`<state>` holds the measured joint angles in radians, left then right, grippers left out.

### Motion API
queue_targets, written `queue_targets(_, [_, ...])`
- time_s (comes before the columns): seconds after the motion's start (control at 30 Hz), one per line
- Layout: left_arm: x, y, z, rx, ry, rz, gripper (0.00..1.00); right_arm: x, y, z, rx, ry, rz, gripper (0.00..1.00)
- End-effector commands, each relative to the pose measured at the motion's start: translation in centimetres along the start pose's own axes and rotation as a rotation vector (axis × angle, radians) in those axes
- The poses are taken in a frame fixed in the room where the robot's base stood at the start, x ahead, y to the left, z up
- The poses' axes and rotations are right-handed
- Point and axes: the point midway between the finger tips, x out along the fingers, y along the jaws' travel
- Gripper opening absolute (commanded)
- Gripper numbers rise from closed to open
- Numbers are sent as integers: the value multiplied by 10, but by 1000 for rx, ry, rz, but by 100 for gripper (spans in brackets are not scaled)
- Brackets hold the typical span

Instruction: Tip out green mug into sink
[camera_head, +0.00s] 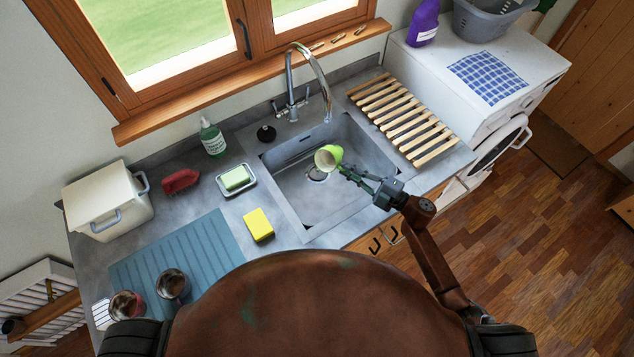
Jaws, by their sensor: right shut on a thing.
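The green mug (329,157) is over the sink in the head view. It lies tilted on its side, with its pale open mouth facing left and toward the camera. My right gripper (347,170) reaches in from the right and is shut on the mug at its right side. The grey sink (290,192) is a square basin set in the counter, and its round drain (317,174) shows just below the mug. I cannot see any liquid falling. My left gripper is not in view.
A tall chrome tap (291,88) stands behind the basin. A wooden slatted rack (405,117) lies right of the sink. A yellow sponge (258,225), a soap dish (236,181) and a green bottle (212,137) are left of it.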

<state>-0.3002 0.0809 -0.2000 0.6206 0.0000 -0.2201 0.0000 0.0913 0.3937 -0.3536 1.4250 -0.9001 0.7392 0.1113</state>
Motion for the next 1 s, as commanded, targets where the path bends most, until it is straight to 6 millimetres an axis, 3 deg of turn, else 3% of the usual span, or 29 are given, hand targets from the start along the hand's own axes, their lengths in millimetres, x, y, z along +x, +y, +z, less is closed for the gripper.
queue_targets(0.1, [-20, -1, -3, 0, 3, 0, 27, 1, 13, -3, 88, 0, 4, 0])
queue_targets(0.57, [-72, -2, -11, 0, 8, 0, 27, 1, 38, -2, 480, -4, 22, 0])
queue_targets(0.7, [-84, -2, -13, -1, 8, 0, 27, 1, 52, 11, 637, -7, 29, 0])
queue_targets(0.83, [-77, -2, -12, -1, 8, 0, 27, 0, 45, 31, 794, -10, 36, 0])
queue_targets(1.0, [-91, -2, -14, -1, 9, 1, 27, -1, 61, 41, 974, -10, 45, 0])
